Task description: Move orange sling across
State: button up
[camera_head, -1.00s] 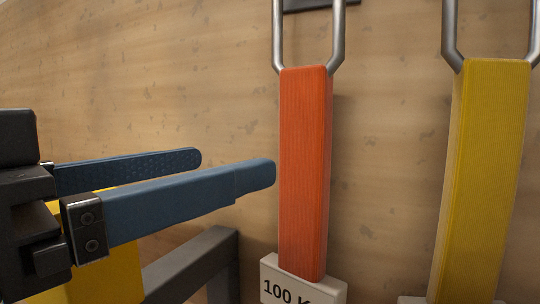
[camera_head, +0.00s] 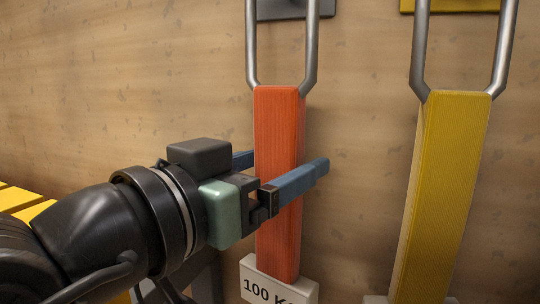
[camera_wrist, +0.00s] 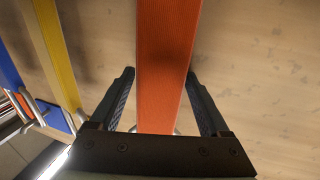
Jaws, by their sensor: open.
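The orange sling (camera_head: 279,135) hangs upright from a metal loop (camera_head: 281,45) against the wooden wall. A white block (camera_head: 276,283) marked "100 K" sits at its lower end. My gripper (camera_head: 284,168) is open with its two blue fingers on either side of the sling, partway down it. In the wrist view, the orange sling (camera_wrist: 165,65) runs between the two dark fingers of my gripper (camera_wrist: 160,92). A gap shows by each finger. The far finger is mostly hidden behind the sling in the head view.
A yellow sling (camera_head: 443,190) hangs from its own metal loop to the right; it also shows in the wrist view (camera_wrist: 52,50). A blue sling (camera_wrist: 10,62) is at the wrist view's left edge. The wall (camera_head: 120,90) is bare on the left.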

jog(key=shift+w, duration=0.1)
grip_shut()
dwell(0.4)
jog(key=shift+r, duration=0.2)
jog(key=shift+r+p, duration=0.85)
jog(key=shift+r, duration=0.05)
jog(key=s+a, duration=0.4)
jog(key=s, duration=0.9)
jog(key=shift+s+a, duration=0.2)
jog(key=shift+s, duration=0.1)
dwell(0.6)
jog(key=shift+f, duration=0.1)
